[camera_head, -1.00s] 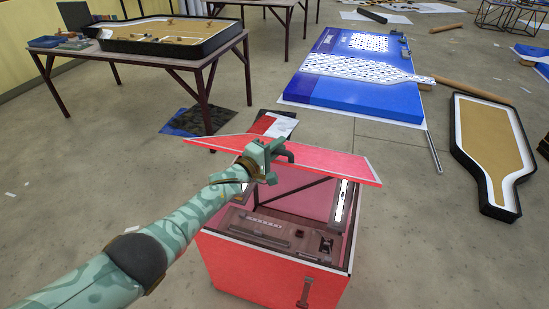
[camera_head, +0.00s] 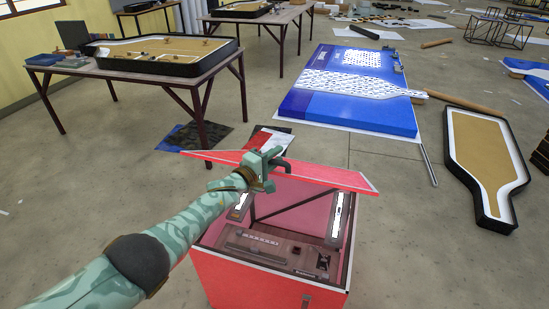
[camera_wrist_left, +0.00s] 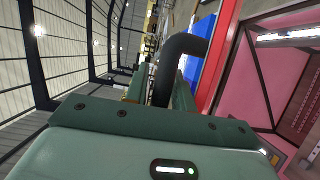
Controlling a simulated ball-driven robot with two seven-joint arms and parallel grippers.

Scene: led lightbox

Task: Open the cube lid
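The red cube (camera_head: 250,285) stands on the floor at the bottom middle of the head view. Its red lid (camera_head: 325,175) is raised and tilted above the far side, so the inside shows. My left gripper (camera_head: 272,166) is at the lid, and its fingers (camera_wrist_left: 160,95) appear closed around a dark curved handle (camera_wrist_left: 186,42) in the left wrist view. The exact finger contact is partly hidden. Inside the cube are light strips (camera_head: 338,212) and a dark panel with parts (camera_head: 265,248). My right gripper is not in view.
A table with a black-rimmed tray (camera_head: 190,62) stands at the back left. A blue board (camera_head: 350,108) lies behind the cube, and a black-framed bottle-shaped tray (camera_head: 483,160) lies at right. The floor right of the cube is clear.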

